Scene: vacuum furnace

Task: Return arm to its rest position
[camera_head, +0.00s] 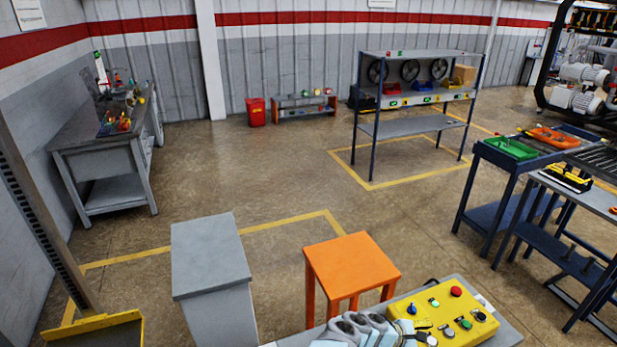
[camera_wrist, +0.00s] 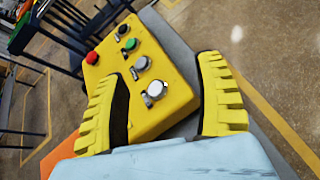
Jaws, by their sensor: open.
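My gripper (camera_wrist: 165,68) is open and empty, with its two yellow ribbed fingers with black pads spread apart in the wrist view. Between and beyond the fingers is a yellow control box (camera_wrist: 166,103) with a red button, a green button and pale round knobs. In the head view the control box (camera_head: 399,311) sits on a grey stand at the bottom. Grey-white parts of my arm show at its left, cut off by the frame edge. I cannot tell whether the fingers touch the box.
An orange stool (camera_head: 350,262) and a grey pedestal (camera_head: 209,256) stand left of the box. Blue-framed tables (camera_head: 490,160) with green and orange trays are at right. A workbench (camera_head: 95,155) is at left and a shelf rack (camera_head: 412,125) behind. Open floor lies between.

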